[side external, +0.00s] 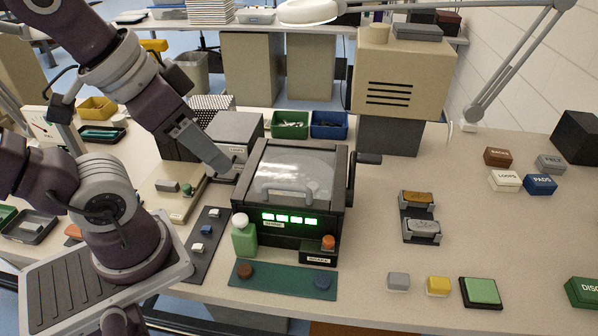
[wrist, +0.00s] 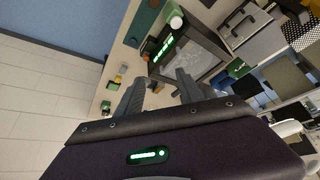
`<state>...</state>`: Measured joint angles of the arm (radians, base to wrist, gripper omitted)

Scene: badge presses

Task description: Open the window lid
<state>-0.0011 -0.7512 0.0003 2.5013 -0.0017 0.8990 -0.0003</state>
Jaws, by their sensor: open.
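The window lid (side external: 297,172) is a clear pane in a dark frame, lying shut on top of the dark press (side external: 262,228). A light bar handle (side external: 286,194) crosses the lid's front part. The lid also shows in the wrist view (wrist: 200,52), beyond my fingers. My gripper (side external: 219,164) is open and empty, left of the lid in the side view, appearing in front of a grey box. In the wrist view its two fingers (wrist: 160,89) are spread apart. My gripper does not appear to touch the lid; its exact height is unclear.
A green bottle with a white cap (side external: 244,238) and an orange knob (side external: 328,242) stand at the press's front. A dark crank (side external: 367,158) juts from its right side. A grey box (side external: 236,137) stands close at its left.

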